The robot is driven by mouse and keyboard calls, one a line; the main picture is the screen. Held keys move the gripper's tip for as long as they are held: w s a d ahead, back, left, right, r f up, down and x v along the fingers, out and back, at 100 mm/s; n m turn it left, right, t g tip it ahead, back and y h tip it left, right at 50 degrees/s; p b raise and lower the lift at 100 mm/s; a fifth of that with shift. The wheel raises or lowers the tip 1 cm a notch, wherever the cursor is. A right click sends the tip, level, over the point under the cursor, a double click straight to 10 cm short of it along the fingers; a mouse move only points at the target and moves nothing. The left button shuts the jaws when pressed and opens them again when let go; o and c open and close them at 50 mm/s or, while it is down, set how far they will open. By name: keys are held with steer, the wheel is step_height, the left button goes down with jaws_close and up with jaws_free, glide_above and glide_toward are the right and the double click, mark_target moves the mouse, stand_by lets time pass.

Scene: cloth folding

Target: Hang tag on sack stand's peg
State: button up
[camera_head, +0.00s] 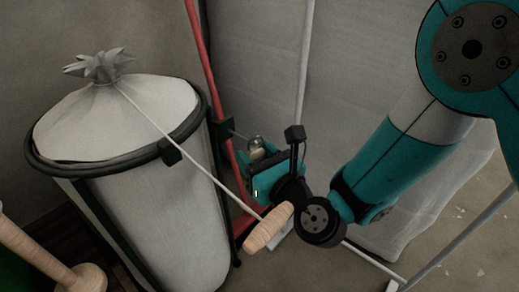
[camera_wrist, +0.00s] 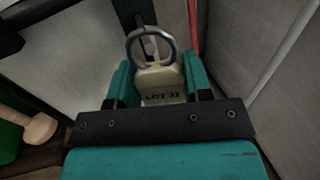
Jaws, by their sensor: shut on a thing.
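My gripper (camera_head: 262,158) is shut on a cream tag (camera_wrist: 162,85), which shows dark lettering between the two fingers in the wrist view. A metal ring (camera_wrist: 135,36) stands up from the tag's far end. In the head view the tag (camera_head: 257,154) and ring are small, just right of the sack stand (camera_head: 40,166). A dark peg (camera_head: 237,134) juts right from a black block on the stand towards the ring. In the wrist view a dark part shows behind and within the ring; I cannot tell whether the ring is around the peg.
A tied pale sack (camera_head: 150,215) fills the stand. A cord runs from its neck to a wooden toggle (camera_head: 268,227) in front of my arm. A red post (camera_head: 201,50) rises behind. Grey sheeting (camera_head: 260,70) hangs beyond, and a wooden piece (camera_head: 80,278) is lower left.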

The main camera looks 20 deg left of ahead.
steer(key=shift+w+a+r+p, duration=0.1)
steer(key=shift+w+a+p, duration=0.1)
steer(key=shift+a+p, duration=0.6)
steer(key=shift+w+a+f+p, duration=0.15)
steer(key=shift+f+p, duration=0.15)
steer(key=shift+p, duration=0.55)
steer(key=shift+w+a+f, duration=0.1)
steer(key=shift+f, duration=0.25)
steer(key=o, duration=1.3)
steer(key=shift+b+v, duration=1.25)
steer(key=shift+b, duration=1.35)
steer(key=shift+s+d+b, duration=0.25)
steer(key=shift+d+b, duration=0.1)
steer(key=shift+b, duration=0.35)
